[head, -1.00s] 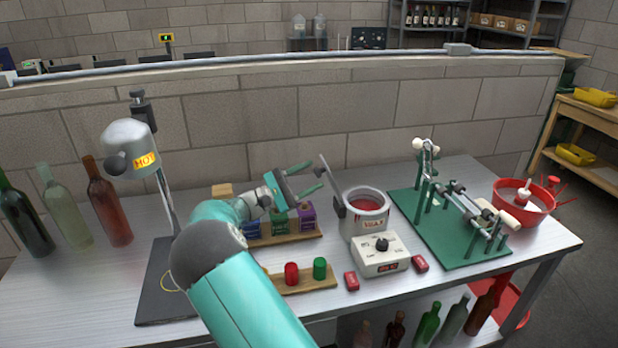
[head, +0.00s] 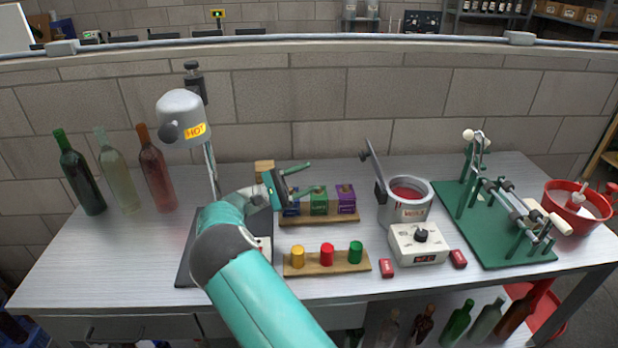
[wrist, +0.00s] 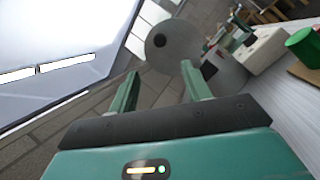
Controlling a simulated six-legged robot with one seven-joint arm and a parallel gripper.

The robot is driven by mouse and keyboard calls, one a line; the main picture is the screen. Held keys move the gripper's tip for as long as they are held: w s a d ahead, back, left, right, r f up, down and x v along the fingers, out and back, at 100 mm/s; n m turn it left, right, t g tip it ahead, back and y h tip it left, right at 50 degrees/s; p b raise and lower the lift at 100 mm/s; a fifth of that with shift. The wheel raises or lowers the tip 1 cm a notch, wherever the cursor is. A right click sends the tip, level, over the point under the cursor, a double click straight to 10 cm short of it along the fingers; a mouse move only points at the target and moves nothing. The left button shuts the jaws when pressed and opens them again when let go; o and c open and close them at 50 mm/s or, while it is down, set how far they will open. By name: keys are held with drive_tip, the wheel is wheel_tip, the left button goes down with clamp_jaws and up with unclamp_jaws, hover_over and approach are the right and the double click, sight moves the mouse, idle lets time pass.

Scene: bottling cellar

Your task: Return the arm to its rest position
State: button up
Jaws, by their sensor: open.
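My teal arm reaches up from the bottom of the head view, bent at the elbow. My gripper (head: 308,181) is at its end, above the back part of the metal table (head: 90,270), with its fingers pointing right. In the wrist view its two green fingers (wrist: 160,85) stand apart with nothing between them. It is open and empty. It is near the row of blue, green (head: 318,203) and purple (head: 346,197) boxes on a wooden board. I cannot tell whether it touches them.
A heat lamp marked HOT (head: 182,115) stands left of my arm, with bottles (head: 155,170) farther left. A wooden rack (head: 327,264) holds yellow, red and green caps. A wax pot (head: 407,208) with a raised lid, a green-based device (head: 490,235) and a red bowl (head: 577,210) stand right.

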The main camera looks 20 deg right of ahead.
drive_tip(key=s+d+r+m+t+y, duration=0.1)
drive_tip(key=s+d+r+y, duration=0.1)
drive_tip(key=s+d+y, duration=0.35)
drive_tip(key=s+d+r+m+t+y, duration=0.1)
drive_tip(key=s+d+r+y, duration=0.1)
drive_tip(key=s+y, duration=0.55)
drive_tip(key=s+a+r+m+t+y, duration=0.1)
drive_tip(key=s+a+m+t+y, duration=0.1)
drive_tip(key=s+a+t+y, duration=0.2)
drive_tip(key=s+a+r+m+t+y, duration=0.2)
drive_tip(key=s+a+t+y, duration=0.2)
drive_tip(key=s+a, duration=0.7)
drive_tip(key=s+t, duration=0.1)
drive_tip(key=s, duration=0.6)
drive_tip(key=shift+s+a+y, duration=0.15)
drive_tip(key=shift+s+y, duration=0.2)
drive_tip(key=shift+y, duration=0.05)
